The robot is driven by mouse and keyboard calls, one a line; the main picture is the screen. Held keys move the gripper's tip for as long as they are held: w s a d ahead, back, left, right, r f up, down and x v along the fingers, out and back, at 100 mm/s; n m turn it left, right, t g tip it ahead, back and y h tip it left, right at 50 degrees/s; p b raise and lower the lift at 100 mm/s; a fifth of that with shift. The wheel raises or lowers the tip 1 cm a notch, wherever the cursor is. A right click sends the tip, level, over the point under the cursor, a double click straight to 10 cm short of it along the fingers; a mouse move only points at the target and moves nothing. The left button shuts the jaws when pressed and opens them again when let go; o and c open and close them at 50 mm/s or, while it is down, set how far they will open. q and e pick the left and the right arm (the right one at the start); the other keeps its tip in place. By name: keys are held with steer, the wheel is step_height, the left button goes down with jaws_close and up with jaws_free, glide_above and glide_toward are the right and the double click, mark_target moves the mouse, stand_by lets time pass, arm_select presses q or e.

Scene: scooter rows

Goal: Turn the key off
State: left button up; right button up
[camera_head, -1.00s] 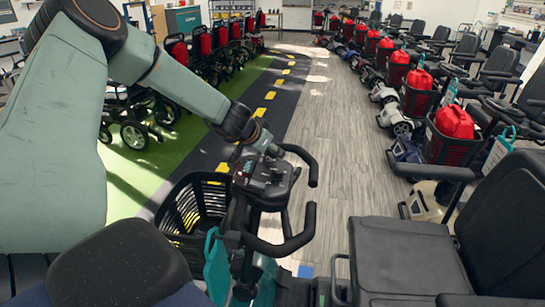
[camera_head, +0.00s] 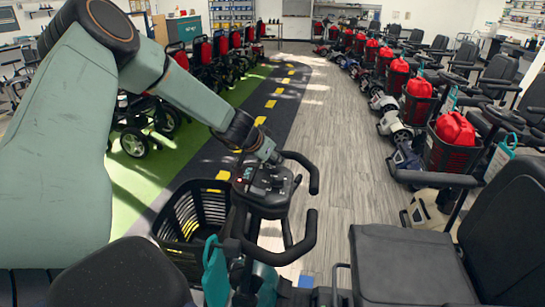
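A mobility scooter's control console (camera_head: 266,187) stands in the lower middle of the head view, dark, with looped black handlebars (camera_head: 300,245) on its right side. My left arm reaches in from the left. My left gripper (camera_head: 270,158) is at the far edge of the console, touching it or just above it. Its fingertips are small and dark against the console, so I cannot tell whether they are open or shut. The key is too small or hidden to make out. My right gripper is out of view.
A black basket (camera_head: 190,225) hangs at the scooter's front, left of the console. A black seat (camera_head: 405,262) is at the lower right. Rows of scooters with red bags (camera_head: 455,129) line the right. Wood-look floor (camera_head: 335,130) lies clear between the rows.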

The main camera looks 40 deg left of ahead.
arm_select(q)
steer(key=c, duration=0.4)
steer(key=shift+n+y, duration=0.4)
steer(key=shift+n, duration=0.1)
steer(key=shift+n+y, duration=0.4)
steer(key=shift+n, duration=0.1)
steer(key=shift+d+r+n+y, duration=0.1)
steer(key=shift+n+y, duration=0.6)
steer(key=n+g+y+p, duration=0.1)
steer(key=n+y+p, duration=0.1)
steer(key=p, duration=0.1)
steer(key=n+g+y+p, duration=0.1)
steer(key=n+y+p, duration=0.1)
steer(key=n+p, duration=0.1)
steer(key=shift+r+g, duration=0.1)
steer(key=shift+g, duration=0.2)
steer(key=shift+n+g+y+p, duration=0.55)
steer(key=shift+n+p, duration=0.35)
steer(key=shift+n, duration=0.3)
steer(key=shift+n+g+y, duration=0.25)
steer(key=shift+n+g, duration=0.2)
steer(key=shift+n, duration=0.05)
steer(key=shift+f+p, duration=0.2)
steer(key=shift+p, duration=0.1)
